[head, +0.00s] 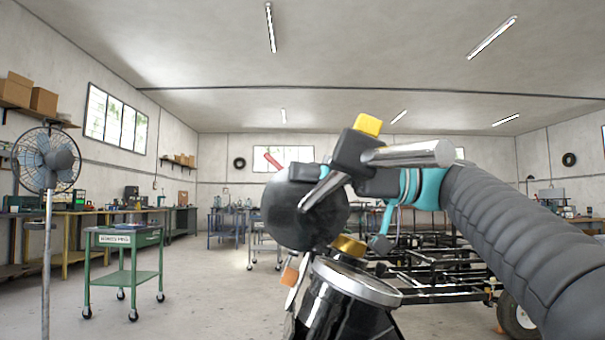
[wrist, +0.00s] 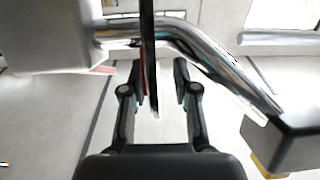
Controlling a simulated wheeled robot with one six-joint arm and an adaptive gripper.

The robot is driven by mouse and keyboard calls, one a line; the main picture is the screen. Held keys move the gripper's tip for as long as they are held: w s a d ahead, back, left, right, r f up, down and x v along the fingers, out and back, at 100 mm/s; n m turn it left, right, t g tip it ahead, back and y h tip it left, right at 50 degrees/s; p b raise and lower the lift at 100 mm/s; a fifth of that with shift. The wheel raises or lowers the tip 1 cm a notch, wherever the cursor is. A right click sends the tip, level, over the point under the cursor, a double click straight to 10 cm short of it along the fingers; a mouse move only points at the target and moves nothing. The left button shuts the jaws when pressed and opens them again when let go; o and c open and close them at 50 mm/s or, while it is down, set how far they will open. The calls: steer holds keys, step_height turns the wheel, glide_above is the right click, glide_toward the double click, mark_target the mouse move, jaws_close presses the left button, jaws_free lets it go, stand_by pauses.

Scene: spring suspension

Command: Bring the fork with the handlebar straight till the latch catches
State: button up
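A chrome bent bar, which looks like the handlebar, joins a dark block (head: 355,150) with a yellow cap (head: 367,125) in the head view. A thick silver cylinder (head: 410,153) sticks out to the right of the block. In the wrist view the chrome bar (wrist: 185,42) crosses above my fingertips and bends down to the right. My gripper (wrist: 162,72) is open, its two fingers apart. A thin dark upright strip (wrist: 150,60) shows close to the left finger; contact cannot be told. The fork and the latch cannot be clearly made out.
A dark rounded body (head: 303,213) and a black cylinder with a silver rim (head: 345,300) stand close in front. A black frame (head: 450,265) stands behind. A green trolley (head: 125,275) and a fan (head: 47,165) are at left, with free floor between.

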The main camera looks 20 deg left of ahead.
steer(key=r+v, duration=0.1)
steer(key=v, duration=1)
steer(key=shift+d+f, duration=0.2)
steer(key=shift+f, duration=0.25)
